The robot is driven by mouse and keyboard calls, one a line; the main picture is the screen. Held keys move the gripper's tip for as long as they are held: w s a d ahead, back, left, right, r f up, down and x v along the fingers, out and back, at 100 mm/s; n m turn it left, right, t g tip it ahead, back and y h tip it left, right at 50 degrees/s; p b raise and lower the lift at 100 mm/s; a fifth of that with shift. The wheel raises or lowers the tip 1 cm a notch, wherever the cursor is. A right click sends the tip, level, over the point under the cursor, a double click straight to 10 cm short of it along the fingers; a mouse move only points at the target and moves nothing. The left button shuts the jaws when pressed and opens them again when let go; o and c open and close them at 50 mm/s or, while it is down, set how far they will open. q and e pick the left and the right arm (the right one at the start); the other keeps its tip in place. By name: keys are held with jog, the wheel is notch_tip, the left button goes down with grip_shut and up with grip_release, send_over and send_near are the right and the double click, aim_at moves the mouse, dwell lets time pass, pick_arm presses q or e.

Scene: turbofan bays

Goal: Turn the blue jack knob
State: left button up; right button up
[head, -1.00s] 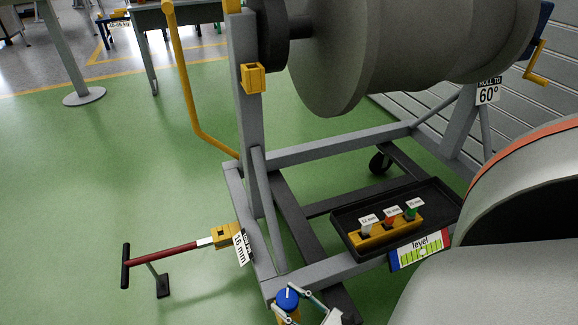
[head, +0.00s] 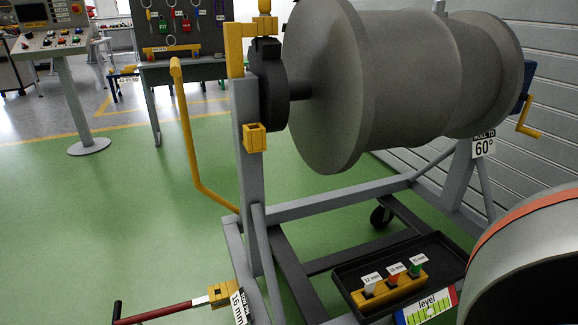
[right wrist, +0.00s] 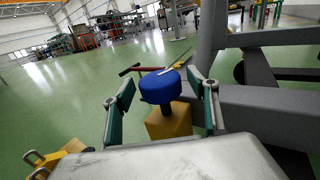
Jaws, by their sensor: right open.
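The blue jack knob (right wrist: 160,87) sits on a yellow block (right wrist: 169,121) in the right wrist view. My right gripper (right wrist: 163,80) is open, with one finger on each side of the knob. A gap shows between the knob and each finger, though I cannot tell the exact depth. The knob and both grippers are out of the head view.
A grey stand frame (head: 254,230) carries a large grey engine drum (head: 400,85). A black tray (head: 440,250) holds a yellow rack (head: 390,290) of labelled pieces, with a level card (head: 428,306) at its front. A red-handled bar (head: 165,312) sticks out left.

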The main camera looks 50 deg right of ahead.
jog(key=s, duration=1.1)
jog(key=shift+s, duration=0.35)
jog(key=shift+a, duration=0.1)
